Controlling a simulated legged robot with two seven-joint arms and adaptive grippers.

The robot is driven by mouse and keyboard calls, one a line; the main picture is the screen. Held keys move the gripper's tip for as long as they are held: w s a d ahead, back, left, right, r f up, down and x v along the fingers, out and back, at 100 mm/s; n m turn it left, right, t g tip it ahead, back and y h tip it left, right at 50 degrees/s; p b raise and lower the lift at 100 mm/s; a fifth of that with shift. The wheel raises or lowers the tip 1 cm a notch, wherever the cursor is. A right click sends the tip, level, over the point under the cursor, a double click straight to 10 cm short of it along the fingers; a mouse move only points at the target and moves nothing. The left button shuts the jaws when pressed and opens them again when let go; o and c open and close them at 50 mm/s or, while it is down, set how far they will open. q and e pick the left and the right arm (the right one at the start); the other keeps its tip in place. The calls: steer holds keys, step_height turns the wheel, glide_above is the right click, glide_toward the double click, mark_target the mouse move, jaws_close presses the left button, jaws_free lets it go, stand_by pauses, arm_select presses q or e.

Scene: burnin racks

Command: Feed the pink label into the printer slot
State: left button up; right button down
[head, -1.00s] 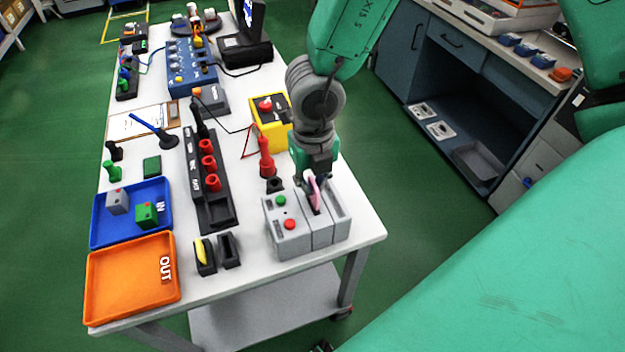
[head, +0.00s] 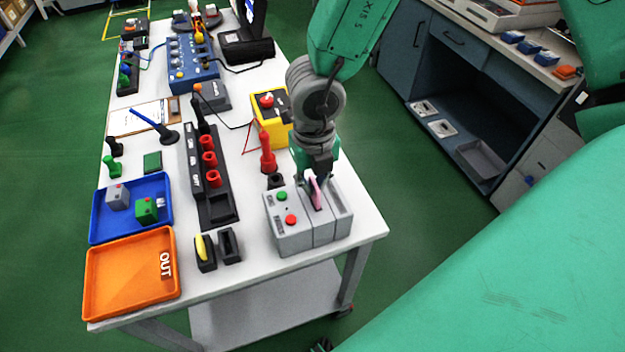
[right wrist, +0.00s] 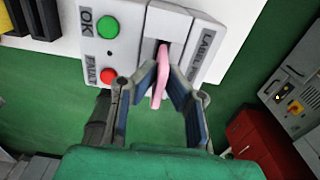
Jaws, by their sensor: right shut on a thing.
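The pink label (head: 316,191) stands upright over the top of the grey printer (head: 291,243). In the right wrist view the pink label (right wrist: 160,78) reaches from between my fingers to the dark slot (right wrist: 163,47), beside the lettering "LABEL". Its far end is at the slot; I cannot tell how deep it sits. My right gripper (head: 315,178) is shut on the label just above the printer. It also shows in the right wrist view (right wrist: 160,85), with a finger on each side of the label. My left gripper is not in view.
The printer has a green button (head: 282,196) and a red button (head: 291,219). A red-handled tool (head: 267,150) stands close behind it. To the left are a black rack (head: 216,207), a blue tray (head: 100,228) and an orange tray (head: 120,290). The table's right edge is close by.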

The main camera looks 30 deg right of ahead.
steer(key=shift+f+b, duration=1.05)
steer(key=shift+f, duration=0.4)
steer(key=c, duration=1.6)
jaws_free()
steer(key=shift+r, duration=0.15)
step_height(320, 180, up, 12)
steer(key=shift+f, duration=0.15)
